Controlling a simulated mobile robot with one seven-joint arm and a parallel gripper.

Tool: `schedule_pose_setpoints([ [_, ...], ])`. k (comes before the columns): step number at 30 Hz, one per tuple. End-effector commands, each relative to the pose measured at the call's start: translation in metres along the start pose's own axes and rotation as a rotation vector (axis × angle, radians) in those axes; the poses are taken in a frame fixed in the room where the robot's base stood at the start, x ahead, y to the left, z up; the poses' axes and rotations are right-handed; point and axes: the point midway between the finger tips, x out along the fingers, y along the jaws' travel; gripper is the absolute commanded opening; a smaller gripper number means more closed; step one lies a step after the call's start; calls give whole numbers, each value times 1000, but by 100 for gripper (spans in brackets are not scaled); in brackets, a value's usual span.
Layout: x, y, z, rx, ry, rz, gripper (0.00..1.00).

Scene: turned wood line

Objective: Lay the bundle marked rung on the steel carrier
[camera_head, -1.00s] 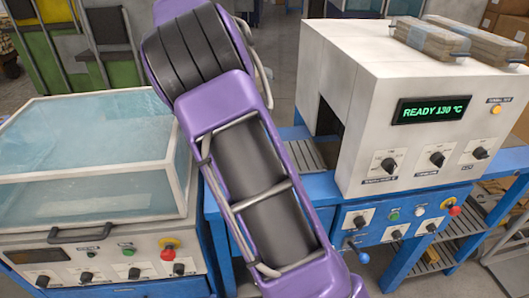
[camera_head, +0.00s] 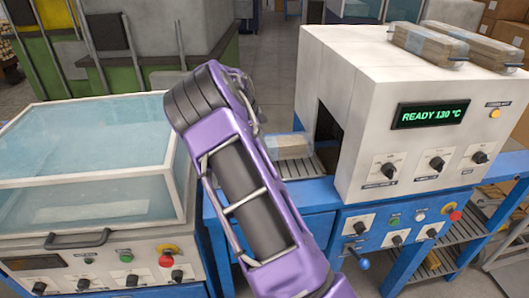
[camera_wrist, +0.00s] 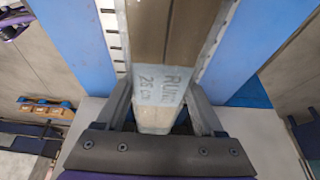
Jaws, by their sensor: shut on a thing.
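In the head view the bundle (camera_head: 290,146) shows just right of my arm, over the slatted steel carrier (camera_head: 322,158) in front of the machine opening. The carrier's slotted edges (camera_wrist: 112,50) flank the bundle in the wrist view. I cannot tell whether the bundle touches the carrier. My arm hides my gripper in the head view.
The white machine (camera_head: 365,110) reads "READY 130 °C" and has a dark opening beside the carrier. Wrapped bundles (camera_head: 428,42) lie on its top. A clear-lidded unit (camera_head: 90,165) stands at left, close to my arm. Blue framing (camera_head: 300,195) borders the carrier.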

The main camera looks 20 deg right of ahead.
Motion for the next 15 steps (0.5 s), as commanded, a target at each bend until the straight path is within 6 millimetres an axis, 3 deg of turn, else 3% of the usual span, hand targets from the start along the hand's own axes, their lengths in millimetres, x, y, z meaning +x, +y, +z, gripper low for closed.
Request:
schedule_pose_setpoints([
  [5,23,0,10,-1,2,0,0],
  [15,27,0,11,-1,1,-1,0],
])
